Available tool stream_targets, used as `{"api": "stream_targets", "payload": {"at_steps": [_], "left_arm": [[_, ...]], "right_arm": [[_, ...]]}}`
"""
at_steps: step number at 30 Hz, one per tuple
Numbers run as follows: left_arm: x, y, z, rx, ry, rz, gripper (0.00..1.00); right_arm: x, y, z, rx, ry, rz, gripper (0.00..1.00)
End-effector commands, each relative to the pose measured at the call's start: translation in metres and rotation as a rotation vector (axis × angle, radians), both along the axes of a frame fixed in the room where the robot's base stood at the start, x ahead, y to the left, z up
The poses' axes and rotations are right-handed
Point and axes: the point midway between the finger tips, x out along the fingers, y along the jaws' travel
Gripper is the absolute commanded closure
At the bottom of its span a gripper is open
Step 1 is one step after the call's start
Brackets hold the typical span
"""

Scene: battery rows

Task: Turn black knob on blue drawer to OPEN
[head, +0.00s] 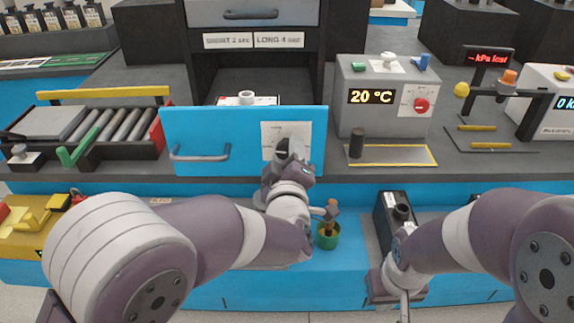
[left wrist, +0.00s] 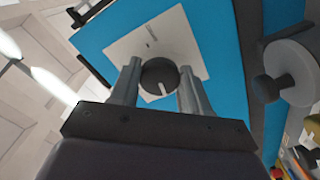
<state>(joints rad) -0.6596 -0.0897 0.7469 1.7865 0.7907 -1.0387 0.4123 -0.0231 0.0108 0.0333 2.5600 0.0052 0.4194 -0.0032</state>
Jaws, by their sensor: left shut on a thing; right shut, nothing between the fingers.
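The blue drawer (head: 240,125) faces me in the left-middle of the head view, with a grey bar handle (head: 200,153) at its left. A white dial plate (head: 300,130) is on its right part; in the left wrist view the plate (left wrist: 130,50) surrounds the round black knob (left wrist: 158,77). The knob has a white pointer line toward the lower edge of that view. My left gripper (left wrist: 155,85) is shut on the knob, one finger on each side. In the head view my left gripper (head: 288,150) hides the knob. My right gripper (head: 404,305) is low at the right, shut and empty.
A grey box with a 20 °C display (head: 385,100) stands right of the drawer. A green pot (head: 327,238) and a black box (head: 390,215) are on the lower blue ledge near my arms. A roller stand (head: 100,130) is at the left.

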Motion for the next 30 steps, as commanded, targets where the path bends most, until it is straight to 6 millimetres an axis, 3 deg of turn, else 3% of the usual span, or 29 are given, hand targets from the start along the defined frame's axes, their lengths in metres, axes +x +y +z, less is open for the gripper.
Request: {"api": "stream_targets", "payload": {"at_steps": [9,27,28,30], "left_arm": [[0.0,0.0,-0.002,-0.137,0.001,0.0,0.84],[0.0,0.0,0.0,-0.177,0.002,0.0,0.84],[0.0,0.0,0.0,-0.177,0.002,0.0,0.51],[0.0,0.0,0.0,-0.176,0.001,0.0,0.28]], "right_arm": [[0.0,0.0,-0.021,0.0,0.0,0.0,1.0],[0.0,0.0,-0.024,0.0,0.0,0.0,1.0],[0.0,0.0,-0.024,0.0,0.0,0.0,1.0],[0.0,0.0,-0.024,0.0,0.0,0.0,1.0]]}}
